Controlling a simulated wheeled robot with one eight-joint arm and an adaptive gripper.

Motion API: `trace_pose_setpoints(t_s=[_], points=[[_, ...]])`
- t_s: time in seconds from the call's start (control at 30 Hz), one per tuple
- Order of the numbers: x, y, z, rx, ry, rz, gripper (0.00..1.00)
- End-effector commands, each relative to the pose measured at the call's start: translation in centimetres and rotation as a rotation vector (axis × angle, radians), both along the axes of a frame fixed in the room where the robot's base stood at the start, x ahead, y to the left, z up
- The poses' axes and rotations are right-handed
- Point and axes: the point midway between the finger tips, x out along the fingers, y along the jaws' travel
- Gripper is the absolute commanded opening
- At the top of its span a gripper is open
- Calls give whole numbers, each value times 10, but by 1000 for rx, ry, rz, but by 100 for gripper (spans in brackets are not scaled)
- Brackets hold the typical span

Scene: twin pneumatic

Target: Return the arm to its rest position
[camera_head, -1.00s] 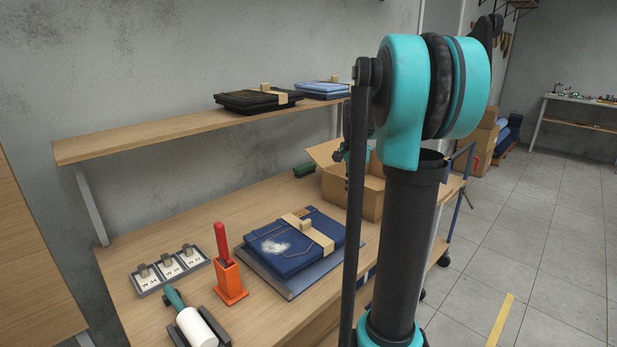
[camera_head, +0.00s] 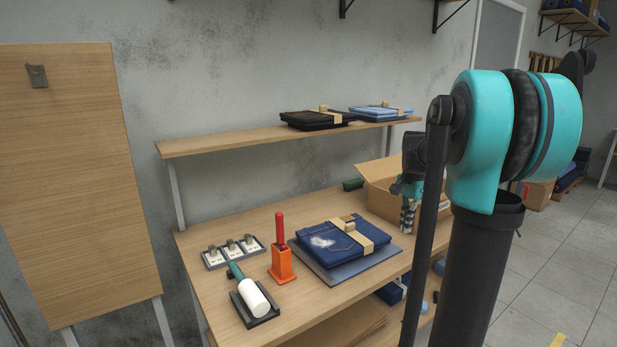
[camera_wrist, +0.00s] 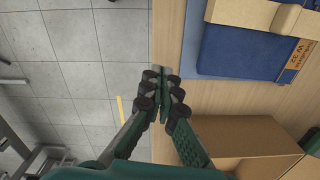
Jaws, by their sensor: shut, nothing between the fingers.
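My gripper (camera_wrist: 161,78) is shut and empty in the wrist view, its fingertips together above the table's edge, with tiled floor on one side and wood on the other. In the head view, part of my gripper (camera_head: 408,215) shows just left of my arm's dark link, in front of the open cardboard box. The rest of my arm stands at the right of the head view and hides part of the table. Folded jeans (camera_head: 337,242) with a tan band lie on a grey-blue board (camera_head: 318,271), apart from my gripper.
The cardboard box (camera_head: 375,185) stands at the table's back right. An orange holder (camera_head: 282,266) with a red handle, a white roller (camera_head: 254,298) and a tag tray (camera_head: 234,252) are on the table's left. A shelf (camera_head: 240,137) holds folded garments. Floor at right is open.

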Motion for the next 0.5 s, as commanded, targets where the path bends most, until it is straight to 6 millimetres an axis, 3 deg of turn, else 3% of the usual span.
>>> trace_pose_setpoints(t_s=[0.27,0.5], points=[[-22,18,-20,-11,-42,138,0],[-58,41,-49,-34,-102,342,0]])
